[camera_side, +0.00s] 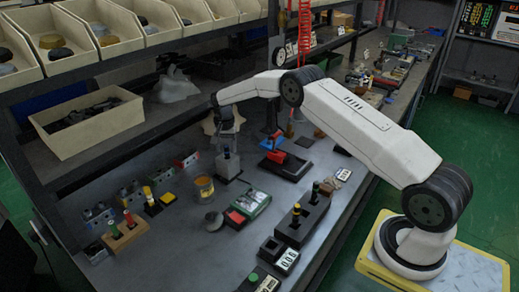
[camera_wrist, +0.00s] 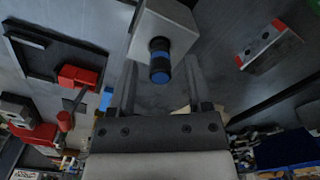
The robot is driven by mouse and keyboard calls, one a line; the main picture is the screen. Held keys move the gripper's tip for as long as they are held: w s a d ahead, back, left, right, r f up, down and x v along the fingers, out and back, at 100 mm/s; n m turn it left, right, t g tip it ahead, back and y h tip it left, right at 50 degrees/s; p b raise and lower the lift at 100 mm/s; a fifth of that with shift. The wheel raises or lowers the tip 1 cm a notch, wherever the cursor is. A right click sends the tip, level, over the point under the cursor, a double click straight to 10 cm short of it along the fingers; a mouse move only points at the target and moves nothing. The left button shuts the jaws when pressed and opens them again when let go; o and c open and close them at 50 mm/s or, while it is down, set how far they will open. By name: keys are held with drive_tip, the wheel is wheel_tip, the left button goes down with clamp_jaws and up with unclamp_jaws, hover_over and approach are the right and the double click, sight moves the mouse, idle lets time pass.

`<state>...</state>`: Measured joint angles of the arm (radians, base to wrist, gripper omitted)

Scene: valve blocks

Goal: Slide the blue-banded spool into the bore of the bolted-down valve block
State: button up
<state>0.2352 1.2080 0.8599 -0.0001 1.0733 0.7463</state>
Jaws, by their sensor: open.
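The grey valve block (camera_side: 228,165) stands on a dark base plate in the middle of the bench in the side view; it also shows at the top of the wrist view (camera_wrist: 172,22). The spool (camera_wrist: 160,67), black with blue bands, sticks out of the block's face in the wrist view, its inner end hidden in the bore. My gripper (camera_side: 228,142) is above the block. In the wrist view its two fingers (camera_wrist: 160,82) are open, one on each side of the spool, with gaps showing. How deep the spool sits, I cannot tell.
A wooden rack (camera_side: 125,236) with coloured spools stands at the front left. An amber jar (camera_side: 203,188) and a green-and-red box (camera_side: 250,206) are near the block. A black rack (camera_side: 303,222) stands to the right. A red vise-like tool (camera_side: 285,163) lies behind. Shelf bins hang over the back.

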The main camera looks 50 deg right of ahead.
drive_tip(key=shift+r, duration=0.15)
wheel_tip(320, 180, up, 13)
idle(0.7)
drive_tip(key=shift+s+a, duration=0.1)
drive_tip(key=shift+a, duration=0.05)
idle(0.4)
drive_tip(key=s+a+f+n+t, duration=0.1)
drive_tip(key=s+a+n, duration=0.2)
drive_tip(key=s, duration=0.7)
drive_tip(key=s+a+f+n, duration=0.1)
drive_tip(key=s+a+n, duration=0.3)
drive_tip(key=s, duration=0.7)
drive_tip(key=s+a+f+n+t, duration=0.1)
drive_tip(key=s+a+n, duration=0.3)
drive_tip(key=s+a, duration=0.3)
drive_tip(key=s, duration=0.4)
drive_tip(key=shift+t, duration=0.3)
